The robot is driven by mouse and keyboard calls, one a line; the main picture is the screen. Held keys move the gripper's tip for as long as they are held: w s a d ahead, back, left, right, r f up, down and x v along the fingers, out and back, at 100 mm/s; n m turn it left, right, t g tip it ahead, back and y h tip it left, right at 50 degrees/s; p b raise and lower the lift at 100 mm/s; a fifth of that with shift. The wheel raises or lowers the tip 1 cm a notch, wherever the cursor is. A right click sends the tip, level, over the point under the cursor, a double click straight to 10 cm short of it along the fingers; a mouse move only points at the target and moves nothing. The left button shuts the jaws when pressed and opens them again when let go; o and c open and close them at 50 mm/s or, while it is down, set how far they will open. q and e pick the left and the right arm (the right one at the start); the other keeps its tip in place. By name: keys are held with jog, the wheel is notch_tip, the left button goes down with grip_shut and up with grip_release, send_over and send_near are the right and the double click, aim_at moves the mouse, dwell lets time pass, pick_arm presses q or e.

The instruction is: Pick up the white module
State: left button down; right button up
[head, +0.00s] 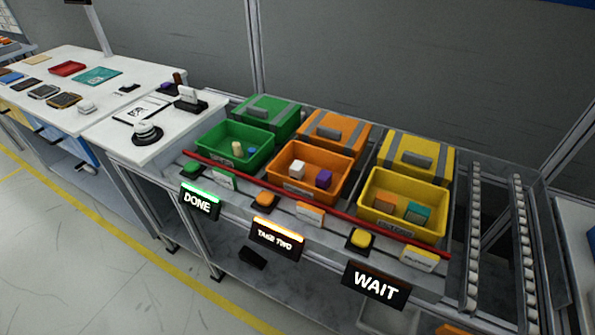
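A small white block (297,169), which fits the white module, sits in the open orange bin (283,183). A purple block (324,179) is beside it in the same bin. Other white items are in view: a small white piece (86,107) on the left table and a round white piece (147,130) on a black base nearer the bins. I cannot tell for certain which one is the white module. Neither of my grippers is in view.
A green bin (213,146) and a yellow bin (376,211) flank the orange one, with lidded boxes behind. A red bar (330,212) runs along the bins' front. Lit signs read DONE (200,202), TAKE TWO (276,239) and WAIT (376,286). Roller tracks (522,240) stand right.

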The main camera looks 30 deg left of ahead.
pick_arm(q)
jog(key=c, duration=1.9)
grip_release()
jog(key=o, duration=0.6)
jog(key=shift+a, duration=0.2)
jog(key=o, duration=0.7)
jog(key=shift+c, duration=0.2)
